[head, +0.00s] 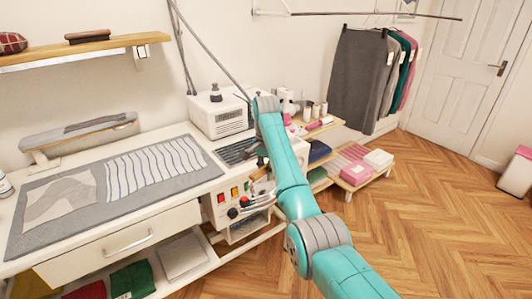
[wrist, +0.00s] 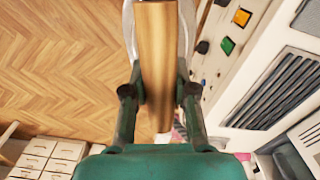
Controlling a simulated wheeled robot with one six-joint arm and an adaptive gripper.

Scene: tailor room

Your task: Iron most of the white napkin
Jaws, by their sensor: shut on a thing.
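My gripper (wrist: 158,95) is shut on a wooden handle (wrist: 158,45), which runs between its two fingers in the wrist view. In the head view my gripper (head: 260,172) is at the right end of the worktable, above the control panel side. A pale, whitish-grey napkin (head: 62,199) lies on the left part of the grey ironing mat (head: 110,210). A white cloth with dark stripes (head: 155,168) lies flat right of it. My gripper is apart from both cloths.
A control panel (head: 234,197) with coloured switches is beside my gripper. A dark slatted rest (head: 238,152) and a white boxy machine (head: 218,114) stand at the table's right end. A small sleeve board (head: 78,135) stands behind the mat.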

